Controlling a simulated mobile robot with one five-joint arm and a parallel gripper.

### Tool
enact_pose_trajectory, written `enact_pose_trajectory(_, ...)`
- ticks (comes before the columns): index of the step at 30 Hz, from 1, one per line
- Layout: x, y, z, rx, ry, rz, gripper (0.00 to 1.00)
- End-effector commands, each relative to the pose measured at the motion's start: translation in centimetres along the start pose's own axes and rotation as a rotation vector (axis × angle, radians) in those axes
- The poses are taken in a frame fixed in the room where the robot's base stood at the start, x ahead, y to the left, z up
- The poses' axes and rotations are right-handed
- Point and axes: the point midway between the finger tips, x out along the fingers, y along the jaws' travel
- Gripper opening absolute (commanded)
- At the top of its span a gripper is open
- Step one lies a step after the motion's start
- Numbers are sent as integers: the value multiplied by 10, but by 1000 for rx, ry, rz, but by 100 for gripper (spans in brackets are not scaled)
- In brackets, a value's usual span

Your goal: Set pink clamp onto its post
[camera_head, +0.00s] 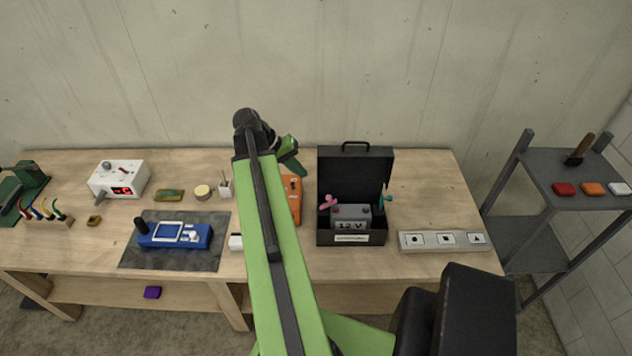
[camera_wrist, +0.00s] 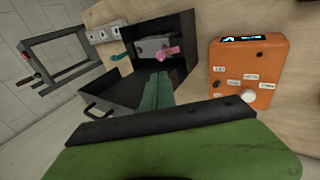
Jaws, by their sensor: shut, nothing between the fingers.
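The pink clamp (camera_head: 328,201) is at the left side of the grey battery (camera_head: 351,224), which is marked 12 V and sits in an open black case (camera_head: 324,238). In the wrist view the pink clamp (camera_wrist: 168,52) lies against one end of the battery (camera_wrist: 152,45); I cannot tell whether it touches a post. A teal clamp (camera_head: 388,199) is at the battery's right side, also visible in the wrist view (camera_wrist: 120,54). My gripper (camera_head: 294,165) is shut and empty, left of the case's raised lid. Its dark teal fingers (camera_wrist: 156,82) point toward the case.
An orange box (camera_wrist: 247,72) with a display and knobs stands close beside the case. A socket strip (camera_head: 442,241) lies to the right. A blue meter (camera_head: 175,235) on a dark mat (camera_head: 138,260) is at left. The raised lid (camera_head: 355,165) stands behind the battery.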

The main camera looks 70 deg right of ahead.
Motion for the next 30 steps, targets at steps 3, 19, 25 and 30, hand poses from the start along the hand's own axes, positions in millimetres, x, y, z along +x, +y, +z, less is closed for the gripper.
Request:
enact_pose_trajectory(3,25,-5,1,1,-1,-1,0)
enact_pose_trajectory(19,127,-5,0,-2,1,-2,0)
enact_pose_trajectory(25,135,-3,0,-4,2,-2,0)
enact_pose_trajectory(30,134,-3,0,-4,2,-2,0)
